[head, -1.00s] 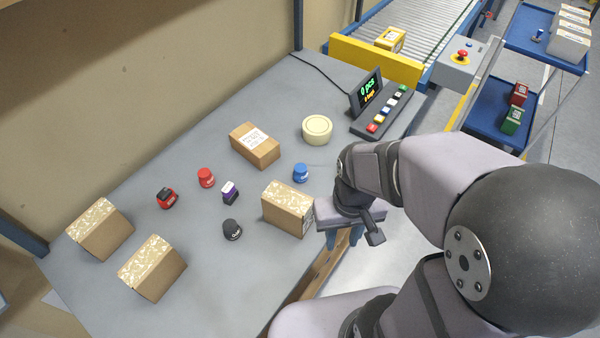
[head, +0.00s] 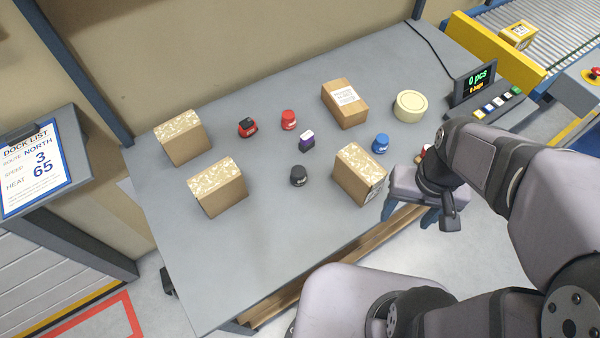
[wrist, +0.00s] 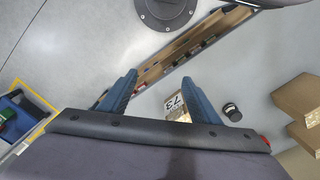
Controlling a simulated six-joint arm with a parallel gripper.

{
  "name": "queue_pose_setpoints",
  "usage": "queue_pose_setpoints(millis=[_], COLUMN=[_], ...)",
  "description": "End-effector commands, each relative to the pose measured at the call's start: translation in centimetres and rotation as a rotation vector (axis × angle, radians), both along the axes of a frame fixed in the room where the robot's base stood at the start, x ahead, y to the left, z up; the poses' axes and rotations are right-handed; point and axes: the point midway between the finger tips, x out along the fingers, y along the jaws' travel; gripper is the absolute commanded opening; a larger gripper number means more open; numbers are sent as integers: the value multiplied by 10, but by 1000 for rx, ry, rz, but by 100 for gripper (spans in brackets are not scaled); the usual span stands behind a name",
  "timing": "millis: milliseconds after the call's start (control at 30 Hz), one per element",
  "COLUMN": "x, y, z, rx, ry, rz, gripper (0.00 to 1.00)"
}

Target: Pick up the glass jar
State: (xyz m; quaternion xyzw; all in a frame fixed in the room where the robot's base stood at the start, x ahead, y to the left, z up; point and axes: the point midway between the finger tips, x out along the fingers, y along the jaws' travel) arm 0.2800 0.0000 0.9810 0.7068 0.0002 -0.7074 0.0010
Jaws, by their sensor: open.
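No clearly see-through jar shows, and I cannot tell which item is the glass jar. Small capped containers stand on the table: a red one (head: 289,120), a blue one (head: 381,143), a black one (head: 298,176), a purple-and-white one (head: 307,141) and a red-and-black one (head: 247,127). A black-topped container (wrist: 232,112) shows in the wrist view. My gripper (head: 408,218) is open and empty at the table's front edge, right of the nearest carton. Its blue fingers (wrist: 157,78) stand apart in the wrist view. A red-and-white thing (head: 424,153) is mostly hidden behind my wrist.
Cartons stand at the front (head: 360,174), back (head: 345,103) and left (head: 218,187) (head: 182,137) of the grey table (head: 265,225). A cream tape roll (head: 410,106) and a button console (head: 492,103) are at the right. The front-left tabletop is clear.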

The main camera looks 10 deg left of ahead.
Motion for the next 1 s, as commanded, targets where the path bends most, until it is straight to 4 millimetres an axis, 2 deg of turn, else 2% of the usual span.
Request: queue_pose_setpoints(millis=[167,367,567,667,800,1000], x=[1,24,53,72,100,123], y=[0,17,45,68,118,186], z=[27,30,35,37,37,33], rx=[0,0,1,1,1,2], ry=[-7,0,-1,-1,-2,-2], rz=[0,-86,-209,-292,-451,-660], gripper=[57,57,57,57,57,57])
